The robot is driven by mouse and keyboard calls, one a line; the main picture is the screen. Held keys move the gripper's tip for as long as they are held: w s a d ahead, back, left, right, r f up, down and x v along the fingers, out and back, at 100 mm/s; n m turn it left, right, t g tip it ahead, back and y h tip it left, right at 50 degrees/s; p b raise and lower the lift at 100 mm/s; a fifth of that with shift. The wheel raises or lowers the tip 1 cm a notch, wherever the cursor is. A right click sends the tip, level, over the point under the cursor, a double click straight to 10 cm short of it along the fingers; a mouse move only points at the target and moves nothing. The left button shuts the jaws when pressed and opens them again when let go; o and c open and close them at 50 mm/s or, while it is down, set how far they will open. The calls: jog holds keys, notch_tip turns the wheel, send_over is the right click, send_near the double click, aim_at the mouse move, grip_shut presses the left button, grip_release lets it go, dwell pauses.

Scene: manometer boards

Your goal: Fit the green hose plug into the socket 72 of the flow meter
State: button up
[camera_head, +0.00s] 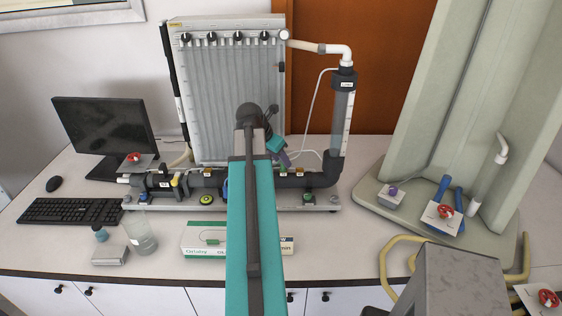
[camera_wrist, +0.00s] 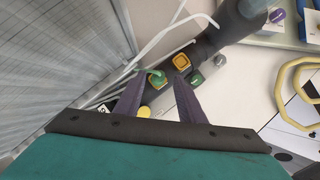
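My gripper (camera_wrist: 160,90) is open in the wrist view, its two dark purple fingers spread apart. A small green plug (camera_wrist: 157,77) shows between and beyond the fingertips, with clear gaps on both sides, at a yellow-edged fitting on the dark pipe. In the head view my gripper (camera_head: 285,160) points down over the right part of the dark pipe of the flow meter (camera_head: 320,178). The plug is not clear there, as my arm covers part of the pipe. Another yellow square fitting (camera_wrist: 181,61) is just right of the plug. I cannot read the number 72 anywhere.
The grey tube panel (camera_head: 225,90) stands behind my gripper, and a clear vertical tube (camera_head: 341,125) rises at its right. Thin white tubes (camera_wrist: 160,38) run close to the fingers. A monitor (camera_head: 103,125), a beaker (camera_head: 141,235) and a box (camera_head: 203,238) are on the left.

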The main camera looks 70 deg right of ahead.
jog(key=b+v, duration=0.3)
jog(key=v, duration=0.9)
jog(key=shift+b, duration=0.3)
jog(key=shift+w+a, duration=0.1)
jog(key=shift+w, duration=0.05)
dwell(0.7)
